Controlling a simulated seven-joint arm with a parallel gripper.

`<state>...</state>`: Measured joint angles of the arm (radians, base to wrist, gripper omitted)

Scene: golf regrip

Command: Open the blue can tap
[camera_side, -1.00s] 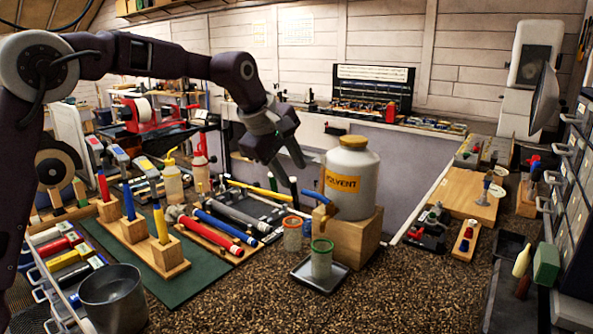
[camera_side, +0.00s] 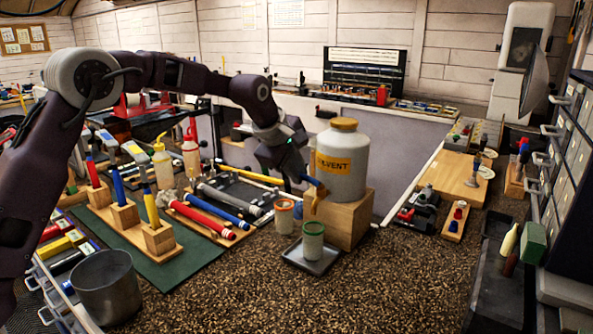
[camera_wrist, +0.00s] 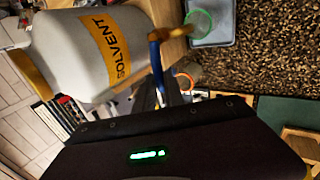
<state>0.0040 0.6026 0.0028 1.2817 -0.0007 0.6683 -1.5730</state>
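The white solvent can (camera_side: 342,165), with a yellow cap and an orange label, stands upright on a wooden block (camera_side: 345,218). Its tap (camera_side: 315,190) projects from the low left side. In the wrist view the tap's blue part (camera_wrist: 156,62) shows beside the can (camera_wrist: 85,50), with a brownish part next to it. My gripper (camera_side: 300,180) is at the tap, on its left, with the fingertips close to the blue part. Contact is unclear. The dark fingers (camera_wrist: 170,92) are partly hidden, so I cannot tell whether they are closed on it.
A green-rimmed cup (camera_side: 313,240) stands on a grey tray (camera_side: 328,266) below the tap. An orange-rimmed cup (camera_side: 284,216) stands just left of it. Club grips lie to the left. The speckled bench (camera_side: 390,290) is clear in front.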

